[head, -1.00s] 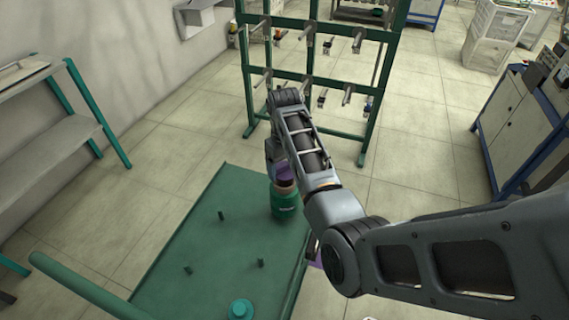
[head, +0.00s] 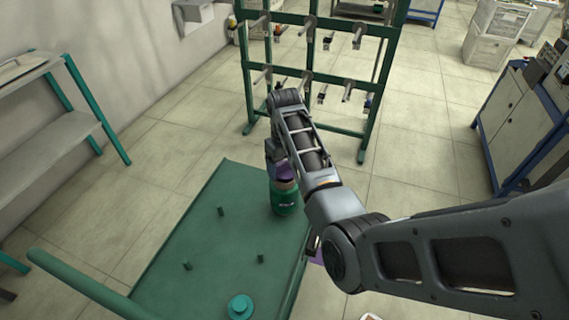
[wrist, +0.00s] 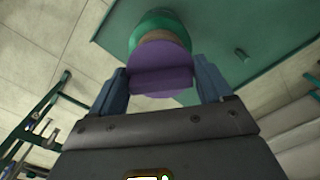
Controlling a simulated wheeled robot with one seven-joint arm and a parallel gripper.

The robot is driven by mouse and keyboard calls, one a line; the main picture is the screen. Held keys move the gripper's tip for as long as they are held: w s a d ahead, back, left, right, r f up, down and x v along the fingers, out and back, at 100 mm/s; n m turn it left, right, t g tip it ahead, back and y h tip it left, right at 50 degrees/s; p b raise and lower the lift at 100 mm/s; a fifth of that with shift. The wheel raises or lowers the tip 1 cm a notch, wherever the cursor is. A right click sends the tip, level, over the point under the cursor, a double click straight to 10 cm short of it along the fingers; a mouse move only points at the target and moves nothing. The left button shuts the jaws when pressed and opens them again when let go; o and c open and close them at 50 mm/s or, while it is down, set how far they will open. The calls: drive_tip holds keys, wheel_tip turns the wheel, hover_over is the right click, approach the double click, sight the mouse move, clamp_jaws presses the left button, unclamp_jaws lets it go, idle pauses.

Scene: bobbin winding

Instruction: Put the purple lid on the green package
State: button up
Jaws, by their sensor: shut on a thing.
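The green package (head: 286,200) stands upright on the green cart top (head: 190,232), near its far right corner. The purple lid (head: 285,172) is at the package's top, above a tan band. In the wrist view my gripper (wrist: 163,82) has its two blue fingers on either side of the purple lid (wrist: 162,68), shut on it. The green package (wrist: 158,22) shows just beyond the lid, with the tan band between. I cannot tell whether the lid is fully seated. In the head view my arm partly hides the gripper.
The cart top carries several short green pegs (head: 221,211) and a teal round piece (head: 240,307) near its front. A green rack (head: 310,76) with metal spindles stands beyond the cart. Shelves (head: 50,140) are at left and a blue-framed cabinet (head: 515,130) at right.

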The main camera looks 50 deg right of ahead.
drive_tip(key=shift+f+b, duration=0.55)
drive_tip(key=shift+f, duration=0.7)
drive_tip(key=o, duration=0.9)
drive_tip(key=shift+r, duration=0.1)
drive_tip(key=shift+r, duration=3.85)
